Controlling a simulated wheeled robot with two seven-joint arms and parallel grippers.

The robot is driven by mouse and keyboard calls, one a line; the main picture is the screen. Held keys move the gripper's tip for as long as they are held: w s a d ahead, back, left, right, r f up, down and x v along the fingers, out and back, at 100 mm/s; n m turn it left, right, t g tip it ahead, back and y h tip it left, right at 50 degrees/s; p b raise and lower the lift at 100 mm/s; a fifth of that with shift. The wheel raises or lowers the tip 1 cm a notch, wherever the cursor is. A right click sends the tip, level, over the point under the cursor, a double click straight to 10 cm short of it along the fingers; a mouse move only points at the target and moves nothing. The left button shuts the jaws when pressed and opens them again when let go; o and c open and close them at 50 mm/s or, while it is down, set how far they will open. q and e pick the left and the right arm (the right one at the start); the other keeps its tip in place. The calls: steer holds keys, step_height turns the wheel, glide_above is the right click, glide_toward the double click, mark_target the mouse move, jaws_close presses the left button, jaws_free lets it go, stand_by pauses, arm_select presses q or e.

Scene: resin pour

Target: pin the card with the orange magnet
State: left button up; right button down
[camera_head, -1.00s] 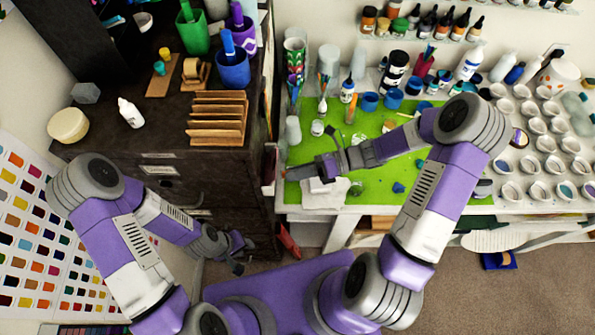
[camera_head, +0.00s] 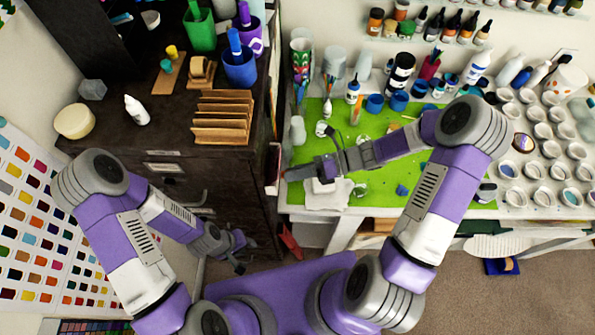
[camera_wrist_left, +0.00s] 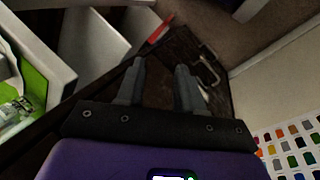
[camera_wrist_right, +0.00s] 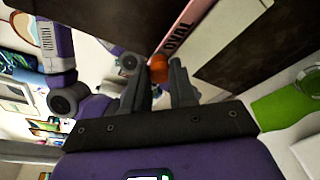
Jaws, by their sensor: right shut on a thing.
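My right gripper (camera_head: 287,173) is at the cabinet's right side, over the left edge of the workbench. In the right wrist view its fingers (camera_wrist_right: 158,82) are shut on the orange magnet (camera_wrist_right: 158,66), which shows at the fingertips. A pink card with dark letters (camera_wrist_right: 186,28) lies along the dark cabinet side just beyond the magnet. The magnet overlaps the card's near end in the picture; I cannot tell whether they touch. My left gripper (camera_head: 240,256) is low in front of the cabinet drawers. Its fingers (camera_wrist_left: 160,72) are apart and empty.
The dark cabinet (camera_head: 165,165) carries a wooden rack (camera_head: 222,118) and cups on top. The workbench has a green mat (camera_head: 385,200), a white cloth (camera_head: 328,195) under my right wrist, bottles and several small bowls. A red object (camera_head: 290,240) is low between cabinet and bench.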

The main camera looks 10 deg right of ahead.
steer(key=shift+w+a, duration=0.15)
steer(key=shift+a, duration=0.45)
steer(key=shift+w+a, duration=0.15)
steer(key=shift+a, duration=0.4)
stand_by(0.6)
steer(key=c, duration=0.8)
jaws_free()
steer(key=shift+s+d, duration=0.1)
steer(key=shift+c, duration=0.2)
steer(key=shift+f, duration=0.1)
steer(key=shift+c, duration=0.7)
steer(key=shift+o, duration=0.5)
